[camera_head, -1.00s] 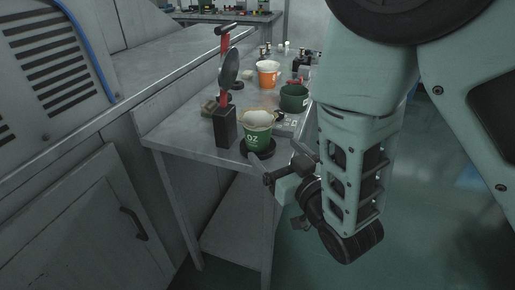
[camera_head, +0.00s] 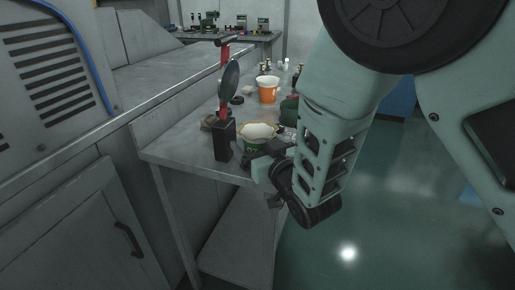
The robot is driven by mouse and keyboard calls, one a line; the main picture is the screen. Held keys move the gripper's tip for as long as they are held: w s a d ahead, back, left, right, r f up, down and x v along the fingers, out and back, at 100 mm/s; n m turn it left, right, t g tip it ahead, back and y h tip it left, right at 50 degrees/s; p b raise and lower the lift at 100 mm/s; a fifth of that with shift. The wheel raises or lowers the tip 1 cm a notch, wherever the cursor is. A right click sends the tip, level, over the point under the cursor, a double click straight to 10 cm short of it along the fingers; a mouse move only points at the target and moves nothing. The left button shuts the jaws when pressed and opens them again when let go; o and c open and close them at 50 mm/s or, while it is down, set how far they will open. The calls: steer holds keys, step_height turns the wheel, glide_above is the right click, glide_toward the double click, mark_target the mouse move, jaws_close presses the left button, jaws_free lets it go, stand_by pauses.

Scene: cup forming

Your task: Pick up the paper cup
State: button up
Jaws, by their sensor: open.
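A green paper cup (camera_head: 258,134) with a pale rim and white lettering stands upright near the front corner of the grey metal table (camera_head: 190,160). My gripper (camera_head: 262,158) is open at the front of this cup, and its dark fingers hide the cup's lower part. I cannot tell whether the fingers touch the cup. An orange cup (camera_head: 268,94) stands farther back on the table. A dark green cup (camera_head: 289,112) stands at the right edge, partly hidden by my arm.
A black block-shaped stand (camera_head: 224,141) with a red post and a round black disc (camera_head: 230,80) rises just left of the green paper cup. Small bottles (camera_head: 266,67) stand at the back. Grey cabinets (camera_head: 75,215) line the left. Open floor lies at the right.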

steer(key=c, duration=1.1)
steer(key=shift+r, duration=0.1)
step_height(320, 180, up, 28)
steer(key=shift+f+p, duration=0.15)
steer(key=shift+p, duration=1.05)
